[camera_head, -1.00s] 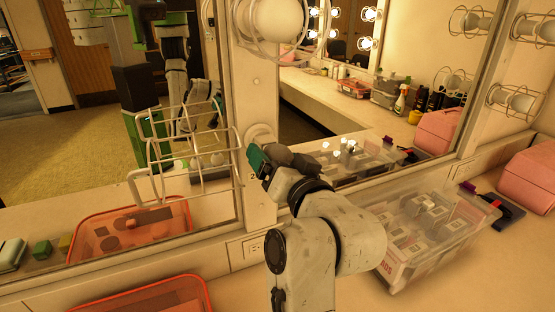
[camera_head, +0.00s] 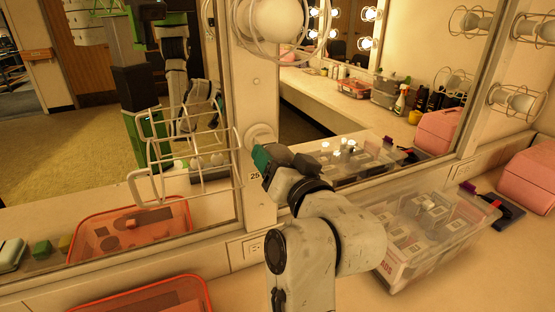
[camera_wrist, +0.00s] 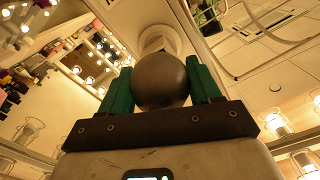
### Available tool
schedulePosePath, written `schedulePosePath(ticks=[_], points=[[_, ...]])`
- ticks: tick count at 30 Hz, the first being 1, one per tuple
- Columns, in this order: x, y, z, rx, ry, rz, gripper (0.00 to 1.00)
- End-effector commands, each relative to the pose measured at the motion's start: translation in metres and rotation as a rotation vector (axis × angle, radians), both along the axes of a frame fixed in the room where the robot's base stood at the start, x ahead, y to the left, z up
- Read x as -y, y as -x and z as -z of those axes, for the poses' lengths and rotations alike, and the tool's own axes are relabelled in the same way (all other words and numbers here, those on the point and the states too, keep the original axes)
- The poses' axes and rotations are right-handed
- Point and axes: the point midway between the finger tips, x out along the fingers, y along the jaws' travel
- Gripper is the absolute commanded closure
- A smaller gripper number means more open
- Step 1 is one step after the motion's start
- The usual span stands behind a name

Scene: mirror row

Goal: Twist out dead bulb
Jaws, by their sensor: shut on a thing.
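The dark, round dead bulb (camera_wrist: 160,82) sits between the two green fingers of my gripper (camera_wrist: 161,72), which is shut on it. Behind the bulb, the pale round socket (camera_wrist: 158,40) shows in the wrist view. The bulb looks in line with the socket; I cannot tell how far its base is in it. In the head view my gripper (camera_head: 262,158) is at the post between the mirrors, just below the socket (camera_head: 260,135), and hides the bulb.
An open wire cage (camera_head: 150,188) hangs left of my gripper. A caged globe bulb (camera_head: 275,18) is above. A clear bin with boxes (camera_head: 440,245) stands right on the counter; an orange-rimmed tray (camera_head: 150,290) is at front left. A pink case (camera_head: 530,178) is far right.

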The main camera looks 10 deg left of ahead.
Motion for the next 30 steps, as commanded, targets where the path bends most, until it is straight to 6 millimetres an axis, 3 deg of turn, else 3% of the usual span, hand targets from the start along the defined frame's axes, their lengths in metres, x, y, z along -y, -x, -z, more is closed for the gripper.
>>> schedulePosePath(ticks=[9, 21, 30], points=[[0.0019, -0.0007, 0.0006, 0.200, 0.300, 0.002, 0.59], [0.0008, -0.0003, 0.0004, 0.243, 0.362, 0.000, 0.59], [0.0016, -0.0007, 0.0005, 0.443, 0.657, 0.002, 0.59]])
